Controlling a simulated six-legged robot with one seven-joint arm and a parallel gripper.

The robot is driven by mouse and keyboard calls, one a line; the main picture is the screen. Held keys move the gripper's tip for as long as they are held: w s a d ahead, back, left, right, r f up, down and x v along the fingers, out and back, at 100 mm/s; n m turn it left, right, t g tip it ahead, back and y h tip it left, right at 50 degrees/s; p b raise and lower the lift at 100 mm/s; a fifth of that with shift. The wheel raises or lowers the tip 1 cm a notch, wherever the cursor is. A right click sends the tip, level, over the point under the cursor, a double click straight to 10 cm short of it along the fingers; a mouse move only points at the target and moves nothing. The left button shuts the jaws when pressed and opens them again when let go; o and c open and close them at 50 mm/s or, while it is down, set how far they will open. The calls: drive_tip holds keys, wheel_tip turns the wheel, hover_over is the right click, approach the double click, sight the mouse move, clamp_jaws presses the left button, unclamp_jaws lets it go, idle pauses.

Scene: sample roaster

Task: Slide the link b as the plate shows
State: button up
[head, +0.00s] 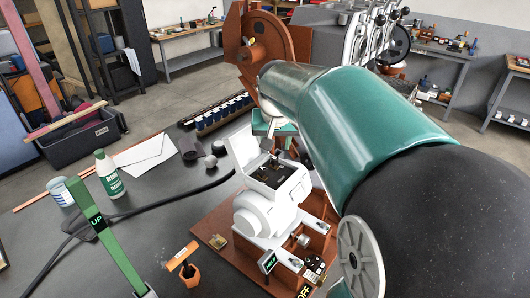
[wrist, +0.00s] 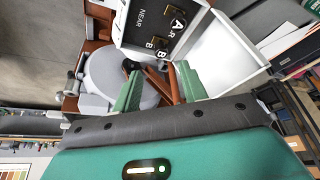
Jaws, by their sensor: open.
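A black plate (wrist: 147,27) with white lettering, "NEAR", A, B and R, is set in a white housing in the wrist view. Small brown pieces sit beside its letters. In the head view the dark panel (head: 272,176) tops the white machine (head: 262,212). My gripper (wrist: 160,72) is open, its two green fingers apart over the machine beside the plate. Reddish-brown bars (wrist: 158,84) show between the fingers, with no clear grip on them. I cannot tell which piece is link b. In the head view my arm covers much of the area right of the machine.
The machine stands on a reddish-brown board (head: 208,234). On the dark bench are a green-and-white bottle (head: 108,176), a can (head: 58,192), a green upright marked "UP" (head: 108,235) and a black cable (head: 150,202).

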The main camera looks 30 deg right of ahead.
sight(274, 159)
drive_tip(key=x, duration=0.8)
drive_tip(key=shift+w+a+f, duration=0.1)
drive_tip(key=shift+f, duration=0.05)
drive_tip(key=shift+c, duration=0.4)
